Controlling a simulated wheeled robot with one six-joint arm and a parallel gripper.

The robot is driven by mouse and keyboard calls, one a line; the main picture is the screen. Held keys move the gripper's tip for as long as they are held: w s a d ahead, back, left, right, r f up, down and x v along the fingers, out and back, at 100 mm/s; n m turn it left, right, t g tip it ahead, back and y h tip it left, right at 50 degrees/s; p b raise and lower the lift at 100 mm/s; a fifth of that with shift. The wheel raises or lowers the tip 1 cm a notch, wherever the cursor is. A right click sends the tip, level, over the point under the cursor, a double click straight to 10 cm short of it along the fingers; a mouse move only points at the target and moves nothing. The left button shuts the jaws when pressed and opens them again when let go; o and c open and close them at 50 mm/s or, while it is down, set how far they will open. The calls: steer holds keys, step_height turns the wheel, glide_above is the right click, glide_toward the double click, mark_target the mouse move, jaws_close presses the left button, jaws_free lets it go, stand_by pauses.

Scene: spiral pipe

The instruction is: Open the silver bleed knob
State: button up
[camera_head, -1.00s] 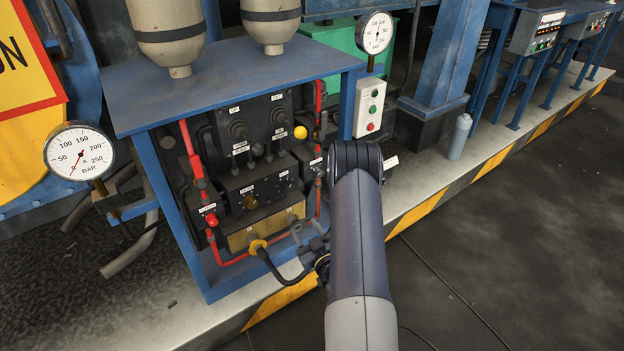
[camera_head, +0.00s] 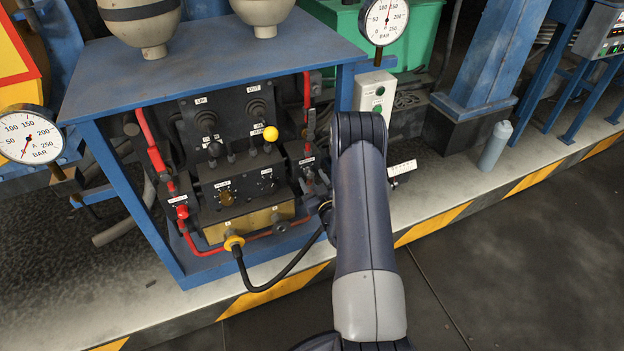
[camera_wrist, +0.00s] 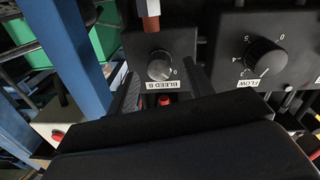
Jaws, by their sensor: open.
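My gripper (camera_wrist: 162,82) is open there, with one dark finger to each side of the knob. The fingers look apart from it; their exact depth relative to it is hard to judge. In the head view the dark box (camera_head: 304,154) is at the right of the valve unit. My arm hides most of my gripper and the knob there.
A black flow dial (camera_wrist: 264,58) is right of the box in the wrist view. A blue frame post (camera_wrist: 68,50) stands left. In the head view, a yellow-knobbed lever (camera_head: 270,133), a red knob (camera_head: 182,211) and a black hose (camera_head: 277,278) are near. Open floor lies right.

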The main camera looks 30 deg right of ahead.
steer(key=shift+w, duration=0.6)
steer(key=c, duration=1)
steer(key=shift+o, duration=0.2)
